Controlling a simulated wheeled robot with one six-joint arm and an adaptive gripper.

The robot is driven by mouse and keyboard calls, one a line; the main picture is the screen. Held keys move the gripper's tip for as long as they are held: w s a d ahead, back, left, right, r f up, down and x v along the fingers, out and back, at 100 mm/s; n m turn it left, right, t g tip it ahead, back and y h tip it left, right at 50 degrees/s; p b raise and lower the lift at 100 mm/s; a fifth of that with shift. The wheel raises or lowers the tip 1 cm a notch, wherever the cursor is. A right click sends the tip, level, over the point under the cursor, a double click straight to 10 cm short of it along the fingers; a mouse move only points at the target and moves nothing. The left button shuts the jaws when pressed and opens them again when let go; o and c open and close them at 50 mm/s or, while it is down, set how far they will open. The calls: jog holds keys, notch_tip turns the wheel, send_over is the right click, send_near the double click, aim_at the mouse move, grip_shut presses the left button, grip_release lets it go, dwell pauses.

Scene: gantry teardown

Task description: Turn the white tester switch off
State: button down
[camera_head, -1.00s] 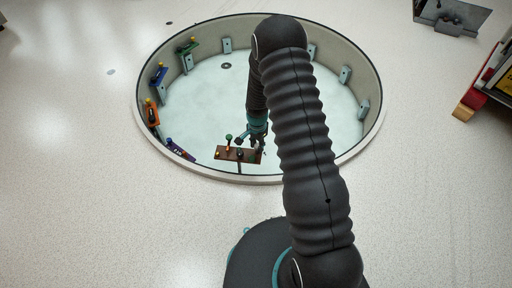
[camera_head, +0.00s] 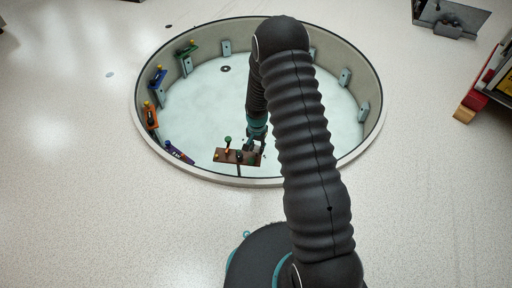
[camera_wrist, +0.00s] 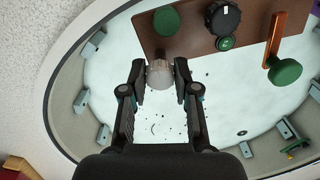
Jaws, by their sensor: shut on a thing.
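The brown tester panel (camera_head: 224,156) stands at the near side of the round pit, and it also shows at the top of the wrist view (camera_wrist: 195,40). A pale, whitish rounded knob (camera_wrist: 159,73), which looks like the white switch, sits at the panel's lower edge in the wrist view. My gripper (camera_wrist: 160,77) is shut on this knob, one fingertip on each side. In the head view my gripper (camera_head: 255,143) is at the panel's right part, and the knob cannot be made out there. Which way the switch is set cannot be told.
The panel also bears a green knob (camera_wrist: 166,20), a black dial (camera_wrist: 223,17), a green button (camera_wrist: 226,43) and an orange lever (camera_wrist: 274,38) with a green ball. Coloured fixtures line the pit wall (camera_head: 230,47) at left. The pit's pale floor (camera_head: 200,95) is largely clear.

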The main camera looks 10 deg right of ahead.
aim_at(257, 147)
jog(key=shift+w+r, duration=0.15)
jog(key=shift+w, duration=0.2)
jog(key=c, duration=1)
grip_release()
jog(key=shift+o, duration=0.7)
jog(key=shift+s, duration=0.2)
notch_tip(257, 147, up, 12)
